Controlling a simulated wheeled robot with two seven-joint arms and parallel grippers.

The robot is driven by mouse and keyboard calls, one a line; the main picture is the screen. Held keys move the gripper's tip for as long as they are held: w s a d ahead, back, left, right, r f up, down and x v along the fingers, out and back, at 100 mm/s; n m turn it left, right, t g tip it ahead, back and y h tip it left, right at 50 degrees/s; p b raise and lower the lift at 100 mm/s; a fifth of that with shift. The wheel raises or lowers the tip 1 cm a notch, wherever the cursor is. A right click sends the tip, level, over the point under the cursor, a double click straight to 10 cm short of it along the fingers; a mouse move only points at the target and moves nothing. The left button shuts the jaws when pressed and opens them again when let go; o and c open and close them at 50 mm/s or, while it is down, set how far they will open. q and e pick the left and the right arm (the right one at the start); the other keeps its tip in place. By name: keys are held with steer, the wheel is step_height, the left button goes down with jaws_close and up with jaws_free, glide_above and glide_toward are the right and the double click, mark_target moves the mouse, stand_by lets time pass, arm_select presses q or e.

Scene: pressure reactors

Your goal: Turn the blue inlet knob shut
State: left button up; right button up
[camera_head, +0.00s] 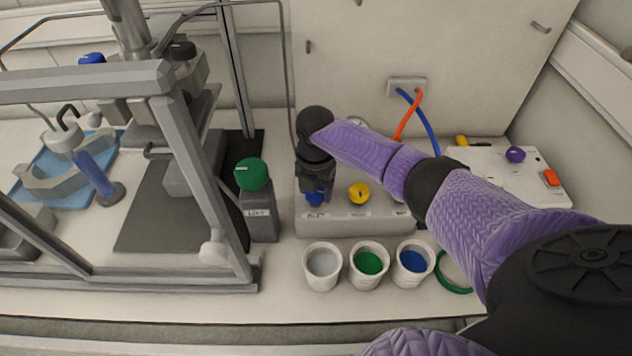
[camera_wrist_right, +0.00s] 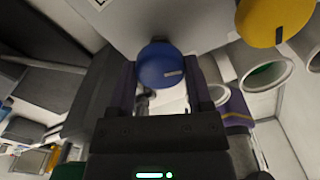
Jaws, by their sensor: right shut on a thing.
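The blue inlet knob (camera_head: 314,198) is on the front of a grey control box (camera_head: 345,222), to the left of a yellow knob (camera_head: 359,193). My right gripper (camera_head: 317,187) reaches down over the blue knob and partly hides it in the head view. In the right wrist view the blue knob (camera_wrist_right: 163,66) sits between the two fingers, with a pale mark on its face. The right gripper is shut on this knob. My left gripper is not in view.
A green knob (camera_head: 251,174) on a grey block stands to the left. Cups with grey, green (camera_head: 369,263) and blue contents stand in front of the box. A grey frame (camera_head: 190,160) fills the left side. A white panel with a purple knob (camera_head: 515,155) is at right.

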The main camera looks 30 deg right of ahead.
steer(key=m+p, duration=0.2)
steer(key=m, duration=0.1)
steer(key=shift+r+m, duration=0.15)
steer(key=shift+m, duration=0.25)
steer(key=m+p, duration=0.1)
steer(key=m, duration=0.2)
steer(key=shift+m, duration=0.3)
steer(key=m+p, duration=0.1)
steer(key=m, duration=0.2)
steer(key=shift+p, duration=0.3)
steer(key=m, duration=0.3)
steer(key=shift+p, duration=0.3)
steer(key=shift+m, duration=0.5)
steer(key=o, duration=1.3)
